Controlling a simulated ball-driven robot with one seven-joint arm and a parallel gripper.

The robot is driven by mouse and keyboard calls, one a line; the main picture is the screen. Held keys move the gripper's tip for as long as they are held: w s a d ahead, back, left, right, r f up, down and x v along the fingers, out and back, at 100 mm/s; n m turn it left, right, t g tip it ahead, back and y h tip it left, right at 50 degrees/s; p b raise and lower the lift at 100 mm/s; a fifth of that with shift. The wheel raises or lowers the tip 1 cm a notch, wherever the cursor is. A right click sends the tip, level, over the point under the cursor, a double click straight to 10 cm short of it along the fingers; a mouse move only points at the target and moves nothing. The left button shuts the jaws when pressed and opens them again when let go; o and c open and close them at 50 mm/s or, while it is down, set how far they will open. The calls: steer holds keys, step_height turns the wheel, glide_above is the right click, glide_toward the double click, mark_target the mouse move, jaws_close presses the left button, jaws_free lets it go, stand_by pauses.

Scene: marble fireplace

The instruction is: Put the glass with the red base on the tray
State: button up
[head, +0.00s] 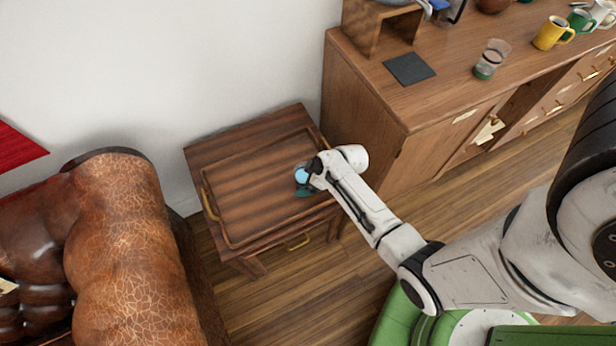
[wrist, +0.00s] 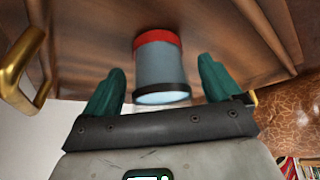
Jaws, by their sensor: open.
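The glass with the red base (wrist: 160,72) shows in the wrist view, grey-blue with a red band at its base and a dark rim towards me. Its base appears to rest on the brown wooden tray (wrist: 225,40). My gripper (wrist: 162,78) is open, with one teal finger on each side of the glass and a visible gap on both sides.
The tray lies on a small wooden table (head: 205,152) and has brass handles (head: 208,206). A wooden cabinet (head: 365,120) stands to the right, with another glass (head: 491,58), a dark square mat (head: 409,68) and a yellow mug (head: 550,34). A brown leather seat (head: 130,230) is at left.

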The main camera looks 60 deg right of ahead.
steer(key=p+v, duration=0.1)
steer(key=v, duration=1)
steer(key=s+a+r+m+g, duration=0.1)
steer(key=s+a+r+g, duration=0.1)
steer(key=s+a+r, duration=0.2)
steer(key=s+a+r+m+g+h, duration=0.1)
steer(key=s+a+r+g, duration=0.2)
steer(key=a+r, duration=0.4)
steer(key=shift+s+a+m, duration=0.3)
steer(key=shift+s+a, duration=0.1)
steer(key=shift+a, duration=0.45)
steer(key=shift+c, duration=0.3)
